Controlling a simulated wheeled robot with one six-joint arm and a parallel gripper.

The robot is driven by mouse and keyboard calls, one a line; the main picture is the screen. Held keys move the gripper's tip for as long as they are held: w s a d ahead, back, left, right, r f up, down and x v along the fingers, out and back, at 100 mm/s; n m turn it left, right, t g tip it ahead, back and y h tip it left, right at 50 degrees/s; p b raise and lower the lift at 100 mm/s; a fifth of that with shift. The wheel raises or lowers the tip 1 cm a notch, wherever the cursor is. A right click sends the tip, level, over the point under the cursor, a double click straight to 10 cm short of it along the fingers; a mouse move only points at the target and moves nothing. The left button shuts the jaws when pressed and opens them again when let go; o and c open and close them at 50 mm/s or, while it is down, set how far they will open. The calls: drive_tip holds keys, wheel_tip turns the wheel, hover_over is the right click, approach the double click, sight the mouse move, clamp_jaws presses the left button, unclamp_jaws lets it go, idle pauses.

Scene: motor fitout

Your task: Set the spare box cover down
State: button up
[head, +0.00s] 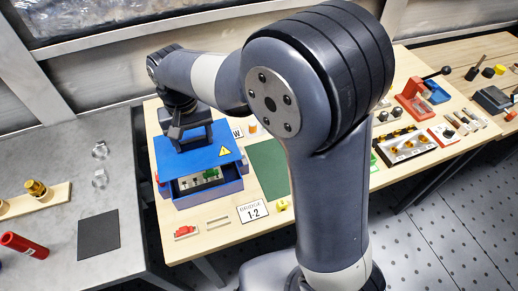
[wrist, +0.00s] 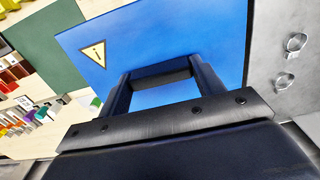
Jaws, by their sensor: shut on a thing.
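The blue box cover (head: 208,150), a flat plate with a yellow warning triangle, is over the open blue box (head: 208,198) in the head view. Through the box's front gap I see a terminal strip with green parts (head: 209,175). My gripper (head: 186,138) is above the cover's left part and shut on it. In the wrist view the cover (wrist: 215,38) fills the middle, close below my gripper (wrist: 160,75), with a dark bar across between the fingers. The exact grip is hidden, and I cannot tell whether the cover touches the box.
A green mat (head: 268,168) lies right of the box, partly behind my arm. A label card (head: 253,211) and a red part (head: 185,232) lie in front. The grey table (head: 55,150) at left holds a black mat (head: 98,235), a red cylinder (head: 24,245) and clear bare room.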

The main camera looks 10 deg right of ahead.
drive_tip(key=w+d+f, duration=0.1)
drive_tip(key=d, duration=0.3)
drive_tip(key=w+d+b, duration=0.1)
drive_tip(key=d, duration=0.3)
drive_tip(key=w+d+f+b, duration=0.1)
drive_tip(key=d, duration=0.3)
drive_tip(key=shift+w+f, duration=0.25)
drive_tip(key=shift+f, duration=0.05)
drive_tip(key=d+f+b, duration=0.3)
drive_tip(key=d, duration=1.1)
drive_tip(key=f, duration=0.6)
drive_tip(key=s+f, duration=0.1)
drive_tip(key=f, duration=0.2)
drive_tip(key=shift+d+f, duration=0.25)
drive_tip(key=shift+f, duration=0.15)
drive_tip(key=shift+f, duration=0.1)
drive_tip(key=o, duration=1.3)
